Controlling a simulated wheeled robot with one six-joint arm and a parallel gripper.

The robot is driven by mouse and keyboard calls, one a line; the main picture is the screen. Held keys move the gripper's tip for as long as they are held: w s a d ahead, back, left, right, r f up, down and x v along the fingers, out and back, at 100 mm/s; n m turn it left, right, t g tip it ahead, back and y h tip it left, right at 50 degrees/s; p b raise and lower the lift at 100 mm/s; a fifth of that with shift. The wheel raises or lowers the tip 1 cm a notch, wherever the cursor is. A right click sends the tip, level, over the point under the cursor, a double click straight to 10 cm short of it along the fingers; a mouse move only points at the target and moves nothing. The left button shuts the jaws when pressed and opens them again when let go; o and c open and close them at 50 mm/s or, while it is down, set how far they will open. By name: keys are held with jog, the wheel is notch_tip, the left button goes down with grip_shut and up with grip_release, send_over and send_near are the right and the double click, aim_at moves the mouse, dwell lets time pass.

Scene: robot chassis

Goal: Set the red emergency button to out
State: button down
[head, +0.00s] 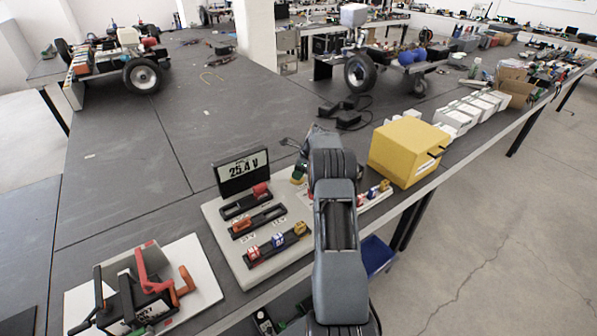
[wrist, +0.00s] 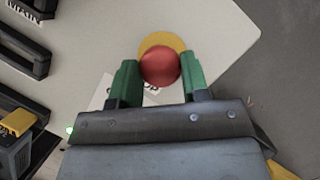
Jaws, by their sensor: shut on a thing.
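The red emergency button (wrist: 160,66) is a round red knob with a yellow base (wrist: 178,42) behind it, on a pale panel (wrist: 215,20). It shows in the wrist view at the upper middle. My gripper (wrist: 160,80) has its two green fingers on the left and right sides of the red knob, shut on it. The wrist view does not make clear whether the button is in or out. In the head view my arm hides the button, and only a bit of a green finger of my gripper (head: 299,174) shows.
In the head view a board with sliders and a display reading 25.4 V (head: 243,171) stands left of my arm. A yellow box (head: 408,150) stands close on the right. A black device with red and orange levers (head: 140,290) lies at the lower left.

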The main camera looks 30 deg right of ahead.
jog(key=c, duration=0.6)
grip_release()
jog(key=shift+r, duration=0.15)
jog(key=v, duration=1.4)
